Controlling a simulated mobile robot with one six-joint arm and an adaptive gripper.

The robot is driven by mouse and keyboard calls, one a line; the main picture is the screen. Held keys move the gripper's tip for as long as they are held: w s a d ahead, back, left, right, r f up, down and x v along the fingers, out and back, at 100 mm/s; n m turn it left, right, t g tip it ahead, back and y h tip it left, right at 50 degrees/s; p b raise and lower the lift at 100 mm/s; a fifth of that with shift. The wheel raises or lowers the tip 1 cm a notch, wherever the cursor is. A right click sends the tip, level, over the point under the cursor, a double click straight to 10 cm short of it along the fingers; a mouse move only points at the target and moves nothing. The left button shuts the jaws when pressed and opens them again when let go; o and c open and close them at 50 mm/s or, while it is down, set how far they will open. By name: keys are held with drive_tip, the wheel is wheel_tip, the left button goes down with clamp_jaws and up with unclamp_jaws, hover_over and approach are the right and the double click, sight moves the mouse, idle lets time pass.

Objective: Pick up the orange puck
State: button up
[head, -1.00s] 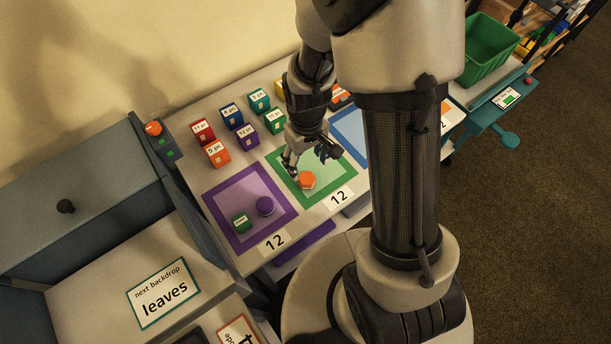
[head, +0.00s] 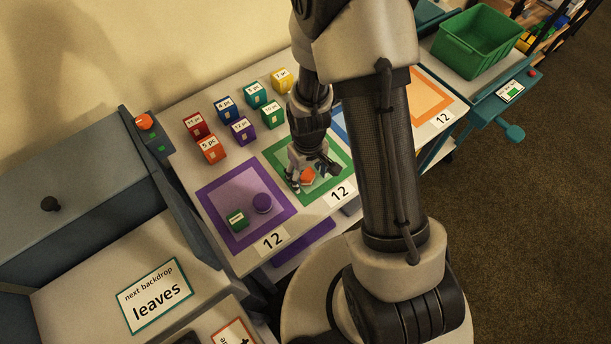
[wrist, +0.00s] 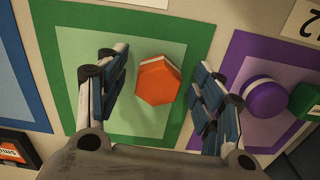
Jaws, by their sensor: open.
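The orange puck (head: 307,175) is six-sided and lies on the pale middle of the green-bordered square (head: 338,193). In the wrist view the puck (wrist: 157,80) sits between the two fingers, with a gap on each side and slightly ahead of the fingertips. My gripper (head: 311,178) is open and empty, pointing down over the green square. In the wrist view my gripper (wrist: 160,82) shows both fingers spread apart. In the head view the fingers partly cover the puck.
A purple-bordered square (head: 211,196) to the left holds a purple puck (head: 262,203) and a small green block (head: 237,219). Several labelled cubes, one of them red (head: 196,125), stand behind. A green bin (head: 478,45) stands at the upper right.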

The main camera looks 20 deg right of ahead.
drive_tip(key=c, duration=1.2)
drive_tip(key=shift+r, duration=0.15)
